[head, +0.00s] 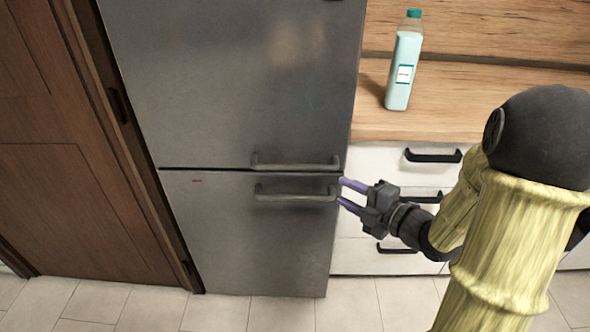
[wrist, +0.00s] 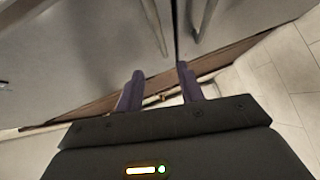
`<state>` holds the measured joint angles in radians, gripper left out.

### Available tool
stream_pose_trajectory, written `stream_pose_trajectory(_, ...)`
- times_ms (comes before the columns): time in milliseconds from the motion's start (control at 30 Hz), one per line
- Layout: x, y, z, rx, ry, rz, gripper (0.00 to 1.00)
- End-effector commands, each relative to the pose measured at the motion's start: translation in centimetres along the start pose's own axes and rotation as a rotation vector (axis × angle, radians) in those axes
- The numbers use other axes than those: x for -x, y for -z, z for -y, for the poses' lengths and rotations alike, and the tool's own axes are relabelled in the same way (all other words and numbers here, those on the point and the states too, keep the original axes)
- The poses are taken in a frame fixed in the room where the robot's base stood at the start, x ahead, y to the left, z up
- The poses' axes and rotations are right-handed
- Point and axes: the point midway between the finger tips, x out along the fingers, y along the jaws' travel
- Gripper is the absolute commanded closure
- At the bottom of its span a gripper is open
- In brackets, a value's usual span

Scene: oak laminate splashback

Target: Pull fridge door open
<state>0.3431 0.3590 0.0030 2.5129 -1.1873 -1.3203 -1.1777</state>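The fridge is grey metal, with an upper door (head: 235,80) and a lower door (head: 250,245), both flush in their frame. The upper door has a horizontal bar handle (head: 295,166) along its lower edge. The lower door has a similar handle (head: 293,193) just below the gap. My gripper (head: 341,192) is at the right ends of the handles, beside the fridge's right edge. Its two purple fingers are apart with nothing between them. In the wrist view the open fingers (wrist: 158,88) point toward the doors, and the two handles show beyond them.
A brown wooden door (head: 75,150) stands left of the fridge. White drawers (head: 375,220) with black handles are right of it, under a wooden counter (head: 440,115) bearing a pale blue bottle (head: 403,70). The tiled floor (head: 220,313) in front is clear.

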Motion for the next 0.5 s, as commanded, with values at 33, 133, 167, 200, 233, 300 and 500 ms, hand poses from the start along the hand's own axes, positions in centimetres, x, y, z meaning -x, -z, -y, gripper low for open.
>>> stream_pose_trajectory(33, -0.1, 0.0, 0.0, 0.0, 0.0, 0.0, 0.62)
stream_pose_trajectory(133, -0.5, 0.0, 0.0, -0.001, 0.001, -0.001, 0.62)
stream_pose_trajectory(167, -0.8, 0.0, 0.1, -0.001, 0.002, -0.001, 0.62)
stream_pose_trajectory(200, -1.1, 0.0, 0.1, -0.001, 0.002, -0.002, 0.62)
stream_pose_trajectory(233, -1.5, 0.0, 0.1, -0.001, 0.002, -0.002, 0.62)
stream_pose_trajectory(300, -2.5, 0.1, 0.1, -0.001, 0.001, -0.004, 0.62)
stream_pose_trajectory(500, -6.0, 0.1, 0.1, -0.002, 0.002, -0.004, 0.62)
